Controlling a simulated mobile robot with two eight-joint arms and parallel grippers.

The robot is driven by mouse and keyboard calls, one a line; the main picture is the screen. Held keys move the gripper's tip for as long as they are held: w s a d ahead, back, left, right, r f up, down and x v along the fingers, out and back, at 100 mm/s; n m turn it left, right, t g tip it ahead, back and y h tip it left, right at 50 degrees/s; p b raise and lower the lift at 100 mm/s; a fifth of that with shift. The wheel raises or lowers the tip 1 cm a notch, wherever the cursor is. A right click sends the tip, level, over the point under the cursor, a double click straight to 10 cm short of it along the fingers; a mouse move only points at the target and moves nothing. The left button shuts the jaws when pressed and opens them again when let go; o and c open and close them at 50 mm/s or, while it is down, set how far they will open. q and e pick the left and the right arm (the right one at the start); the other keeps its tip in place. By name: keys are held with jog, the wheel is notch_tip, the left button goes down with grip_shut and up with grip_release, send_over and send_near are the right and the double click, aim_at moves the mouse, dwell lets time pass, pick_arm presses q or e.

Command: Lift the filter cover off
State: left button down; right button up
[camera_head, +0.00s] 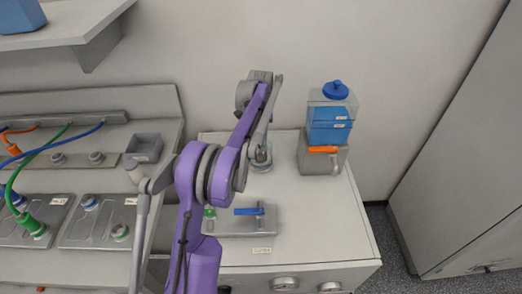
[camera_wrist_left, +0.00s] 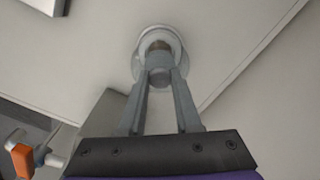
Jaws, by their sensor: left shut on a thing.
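The filter cover is a round, light grey piece with a small brownish knob. It shows in the head view (camera_head: 262,163) on the right-hand bench top, near the back wall, partly hidden by my arm. In the left wrist view the cover (camera_wrist_left: 143,38) is at the top middle. My left gripper (camera_head: 262,146) reaches down to it from above. In the wrist view the two fingertips (camera_wrist_left: 160,74) are closed together on the knob. I cannot tell whether the cover is seated or raised. My right gripper is not in view.
A grey plate with a blue lever (camera_head: 249,211) lies in front. A cabinet (camera_head: 468,165) stands far right. Bench room is free at the right front.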

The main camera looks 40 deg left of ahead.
pick_arm(q)
notch_tip(320, 180, up, 22)
jog(key=p, duration=0.4)
jog(key=shift+p, duration=0.3)
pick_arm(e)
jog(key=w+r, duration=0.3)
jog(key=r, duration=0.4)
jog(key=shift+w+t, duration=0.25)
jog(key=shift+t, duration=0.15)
